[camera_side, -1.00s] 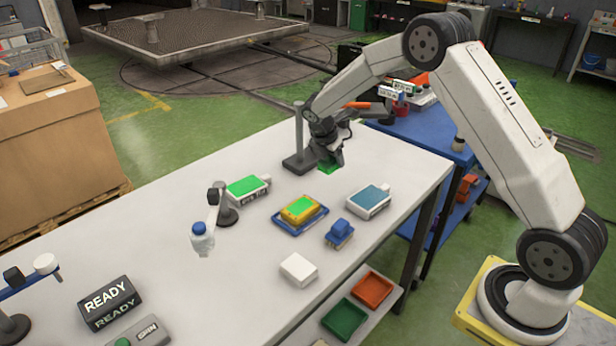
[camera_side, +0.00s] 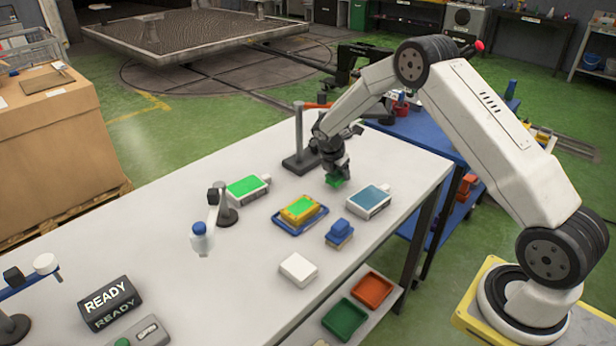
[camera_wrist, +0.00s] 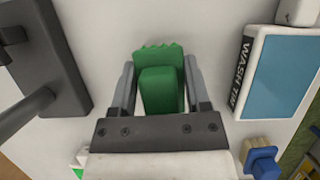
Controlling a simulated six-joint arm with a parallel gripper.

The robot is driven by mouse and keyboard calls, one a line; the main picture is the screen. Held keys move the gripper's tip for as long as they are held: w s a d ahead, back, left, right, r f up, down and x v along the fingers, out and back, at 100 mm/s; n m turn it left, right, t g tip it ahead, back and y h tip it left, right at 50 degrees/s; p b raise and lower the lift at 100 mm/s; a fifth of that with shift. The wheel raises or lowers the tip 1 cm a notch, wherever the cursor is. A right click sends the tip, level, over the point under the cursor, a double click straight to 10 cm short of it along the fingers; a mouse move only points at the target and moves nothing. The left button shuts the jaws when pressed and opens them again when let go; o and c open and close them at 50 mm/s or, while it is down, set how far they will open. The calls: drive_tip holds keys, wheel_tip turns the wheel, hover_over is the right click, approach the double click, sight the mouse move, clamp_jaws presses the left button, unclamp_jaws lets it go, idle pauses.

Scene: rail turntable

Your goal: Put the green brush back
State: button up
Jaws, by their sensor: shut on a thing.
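The green brush (camera_side: 338,179) is between the fingers of my gripper (camera_side: 335,168), over the far right part of the white table (camera_side: 150,232). In the wrist view, the green brush (camera_wrist: 161,88) sits with its block between the two grey fingers of my gripper (camera_wrist: 160,90), which is shut on it. Its wider, jagged-edged part shows beyond the fingers. In the side view the brush is low over the table top; I cannot tell whether it touches it. A blue brush (camera_side: 339,232) stands on the table nearer the front edge.
A box with a blue top (camera_side: 369,199) stands right of my gripper, and a dark stand (camera_side: 301,160) on the left. A blue tray (camera_side: 318,218) holds a yellow-and-green block (camera_side: 299,209). A green-topped box (camera_side: 246,188) and a white block (camera_side: 298,268) are also on the table.

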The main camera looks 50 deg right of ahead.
sight(330, 178)
drive_tip(key=shift+d+f, duration=0.25)
drive_tip(key=shift+d, duration=0.15)
drive_tip(key=shift+f, duration=0.35)
drive_tip(key=shift+f, duration=0.1)
drive_tip(key=o, duration=1.1)
drive_tip(key=v, duration=1.2)
drive_tip(key=shift+a, duration=0.1)
